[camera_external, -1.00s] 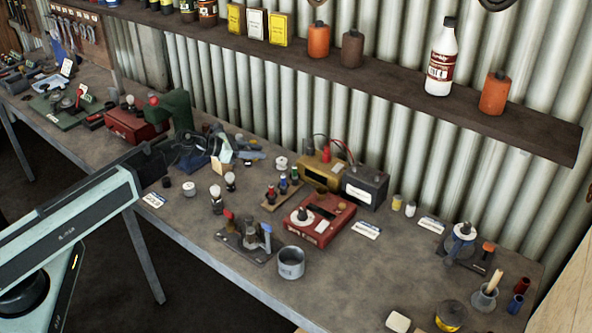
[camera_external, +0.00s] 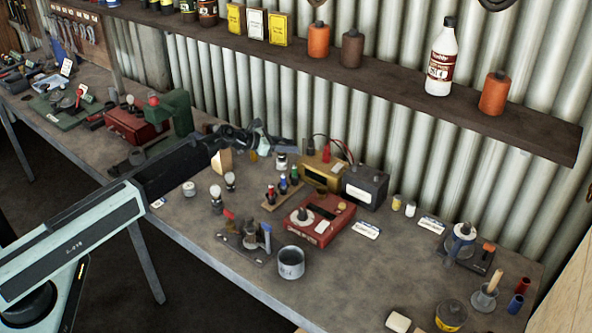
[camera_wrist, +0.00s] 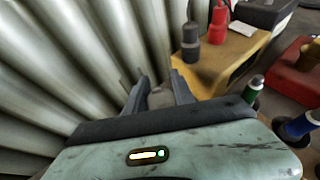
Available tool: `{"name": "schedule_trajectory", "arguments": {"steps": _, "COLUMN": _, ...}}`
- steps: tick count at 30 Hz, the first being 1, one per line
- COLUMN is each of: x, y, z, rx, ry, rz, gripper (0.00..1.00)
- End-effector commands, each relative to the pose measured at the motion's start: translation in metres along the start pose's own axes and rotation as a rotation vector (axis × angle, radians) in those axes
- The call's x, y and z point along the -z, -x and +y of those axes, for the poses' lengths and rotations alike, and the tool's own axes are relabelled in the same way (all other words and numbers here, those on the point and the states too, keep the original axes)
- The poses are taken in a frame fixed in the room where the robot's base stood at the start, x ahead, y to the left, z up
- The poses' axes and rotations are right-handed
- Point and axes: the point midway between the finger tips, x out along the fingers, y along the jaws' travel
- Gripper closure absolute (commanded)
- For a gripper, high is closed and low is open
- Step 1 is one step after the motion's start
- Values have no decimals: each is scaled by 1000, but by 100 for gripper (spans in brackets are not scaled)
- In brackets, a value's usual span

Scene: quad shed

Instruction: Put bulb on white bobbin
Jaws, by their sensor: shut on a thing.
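My gripper (camera_external: 270,142) reaches over the back of the bench, close to the corrugated wall. In the wrist view its two dark fingers (camera_wrist: 160,88) are shut on a greyish rounded thing (camera_wrist: 160,97), which I take to be the bulb. Most of it is hidden by the fingers and the wrist housing. The white bobbin (camera_external: 281,165) stands on the bench just below and right of the fingertips. A dark shape overlaps its top in the external view; I cannot tell whether it touches. I cannot make out the bobbin in the wrist view.
A yellow box (camera_external: 323,175) with dark and red terminals and a dark box (camera_external: 365,188) stand to the right. The metal wall (camera_wrist: 50,70) is close.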

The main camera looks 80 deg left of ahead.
Motion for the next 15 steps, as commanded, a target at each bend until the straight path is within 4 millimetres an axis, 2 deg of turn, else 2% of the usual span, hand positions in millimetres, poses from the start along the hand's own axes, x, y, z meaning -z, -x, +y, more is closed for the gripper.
{"name": "schedule_trajectory", "arguments": {"steps": 1, "x": 6, "y": -2, "z": 0, "rx": 0, "ry": 0, "rz": 0, "gripper": 100}}
{"name": "schedule_trajectory", "arguments": {"steps": 10, "x": 6, "y": -2, "z": 0, "rx": 0, "ry": 0, "rz": 0, "gripper": 100}}
{"name": "schedule_trajectory", "arguments": {"steps": 11, "x": 6, "y": -2, "z": 0, "rx": 0, "ry": 0, "rz": 0, "gripper": 67}}
{"name": "schedule_trajectory", "arguments": {"steps": 12, "x": 5, "y": -2, "z": 0, "rx": 0, "ry": 0, "rz": 0, "gripper": 56}}
{"name": "schedule_trajectory", "arguments": {"steps": 13, "x": 5, "y": -2, "z": 0, "rx": 0, "ry": 0, "rz": 0, "gripper": 48}}
{"name": "schedule_trajectory", "arguments": {"steps": 15, "x": 5, "y": -2, "z": 0, "rx": 0, "ry": 0, "rz": 0, "gripper": 48}}
